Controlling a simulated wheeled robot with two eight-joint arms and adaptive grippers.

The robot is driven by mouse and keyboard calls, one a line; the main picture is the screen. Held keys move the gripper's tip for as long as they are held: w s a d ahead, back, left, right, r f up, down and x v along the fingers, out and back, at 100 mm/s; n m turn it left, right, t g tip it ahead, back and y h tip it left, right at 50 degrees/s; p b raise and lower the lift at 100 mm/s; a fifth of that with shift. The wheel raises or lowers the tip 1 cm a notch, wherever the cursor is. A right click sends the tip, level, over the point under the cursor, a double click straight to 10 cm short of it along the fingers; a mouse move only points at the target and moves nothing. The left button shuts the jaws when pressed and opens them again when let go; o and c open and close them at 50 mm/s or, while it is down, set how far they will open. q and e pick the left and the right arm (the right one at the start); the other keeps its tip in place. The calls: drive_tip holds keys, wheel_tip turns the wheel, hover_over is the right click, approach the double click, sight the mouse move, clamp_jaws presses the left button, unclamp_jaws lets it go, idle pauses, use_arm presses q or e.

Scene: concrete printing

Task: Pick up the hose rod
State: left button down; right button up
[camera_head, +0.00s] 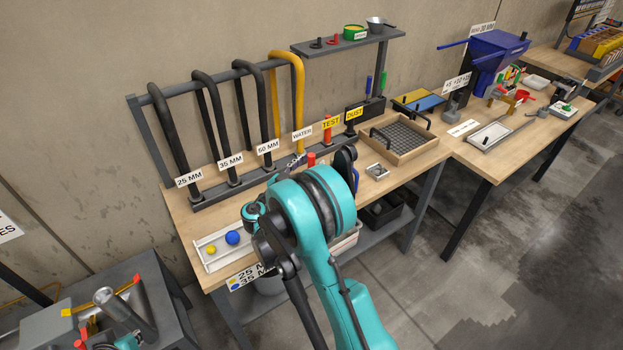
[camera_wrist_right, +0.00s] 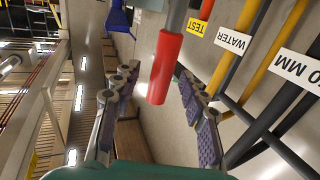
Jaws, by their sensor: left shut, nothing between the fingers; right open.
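A grey rod with a red cylindrical grip, which I take for the hose rod, shows in the right wrist view (camera_wrist_right: 165,68). Only a small red part of it shows in the head view (camera_head: 311,160), beside my wrist. My right gripper (camera_wrist_right: 150,100) is open, with its fingers on either side of the red grip and nothing clasped. In the head view my teal right arm hides most of this gripper (camera_head: 320,160).
Curved hoses (camera_head: 205,90) stand in a labelled rack behind my right gripper. A white tray (camera_head: 215,262) with balls lies to the left, and a gridded wooden tray (camera_head: 405,155) to the right.

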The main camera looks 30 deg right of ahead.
drive_tip(key=shift+w+d, duration=0.25)
drive_tip(key=shift+d, duration=0.25)
clamp_jaws()
drive_tip(key=shift+r, duration=0.15)
